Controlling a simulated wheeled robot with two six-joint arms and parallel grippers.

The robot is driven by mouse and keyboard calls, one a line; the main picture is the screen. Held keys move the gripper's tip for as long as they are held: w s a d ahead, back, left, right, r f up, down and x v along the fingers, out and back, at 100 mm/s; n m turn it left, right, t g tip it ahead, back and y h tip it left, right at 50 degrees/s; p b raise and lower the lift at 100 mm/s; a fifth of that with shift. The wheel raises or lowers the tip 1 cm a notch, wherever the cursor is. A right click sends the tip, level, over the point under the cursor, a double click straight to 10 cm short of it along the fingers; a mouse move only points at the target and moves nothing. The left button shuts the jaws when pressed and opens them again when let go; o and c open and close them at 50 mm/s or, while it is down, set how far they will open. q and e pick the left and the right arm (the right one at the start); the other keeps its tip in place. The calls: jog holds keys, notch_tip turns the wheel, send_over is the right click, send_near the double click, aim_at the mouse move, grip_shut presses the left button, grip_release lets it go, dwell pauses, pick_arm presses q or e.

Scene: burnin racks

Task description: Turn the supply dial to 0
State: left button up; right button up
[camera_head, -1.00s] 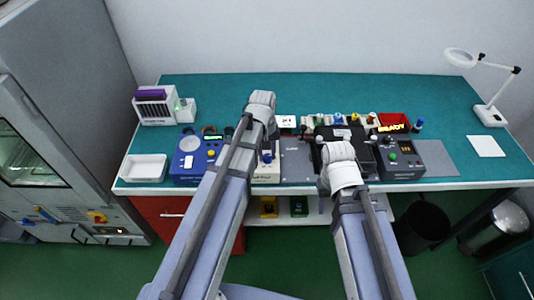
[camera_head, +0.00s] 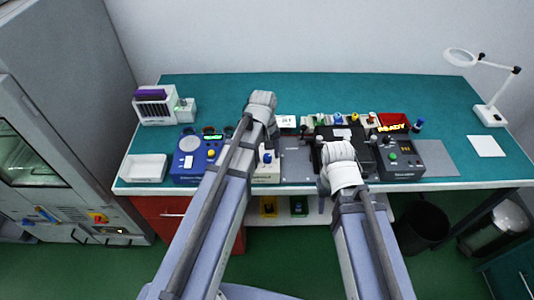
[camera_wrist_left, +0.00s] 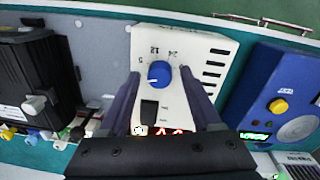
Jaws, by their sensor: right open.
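The supply unit (camera_wrist_left: 190,44) is a white box with a blue dial (camera_wrist_left: 159,74) in the left wrist view. Numbers such as 5, 12 and 24 ring the dial, and its white pointer mark is toward the lower left, near the finger. My left gripper (camera_wrist_left: 160,74) is open, one finger on each side of the dial with visible gaps. In the head view the supply unit (camera_head: 266,177) and dial (camera_head: 267,157) show beside my left arm, which hides that gripper's fingers. My right gripper (camera_head: 338,152) is over the black device; its fingers are hard to make out.
A blue unit (camera_head: 184,176) and white tray (camera_head: 143,168) stand left of the supply unit. A grey plate (camera_head: 297,163), a black device (camera_head: 362,158) and a dark control box (camera_head: 400,160) stand right. The back of the teal bench (camera_head: 330,92) is clear.

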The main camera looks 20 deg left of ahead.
aim_at(266, 157)
pick_arm(q)
jog(key=shift+r, duration=0.15)
jog(key=r+p, duration=0.7)
jog(key=p, duration=0.1)
jog(key=shift+s+a+r, duration=0.1)
jog(key=shift+a+r, duration=0.1)
jog(key=shift+r, duration=0.15)
jog(key=shift+d+f, duration=0.1)
jog(key=shift+f, duration=0.05)
jog(key=s+d+f+m+y+b, duration=0.1)
jog(key=s+d+f+m+b, duration=0.1)
jog(key=s+d+m, duration=0.2)
jog(key=s+d+f+m+b, duration=0.2)
jog(key=s+d+m, duration=0.3)
jog(key=s, duration=0.5)
jog(key=shift+d+f+y+b, duration=0.3)
jog(key=shift+d+y+b, duration=0.15)
jog(key=shift+d, duration=0.45)
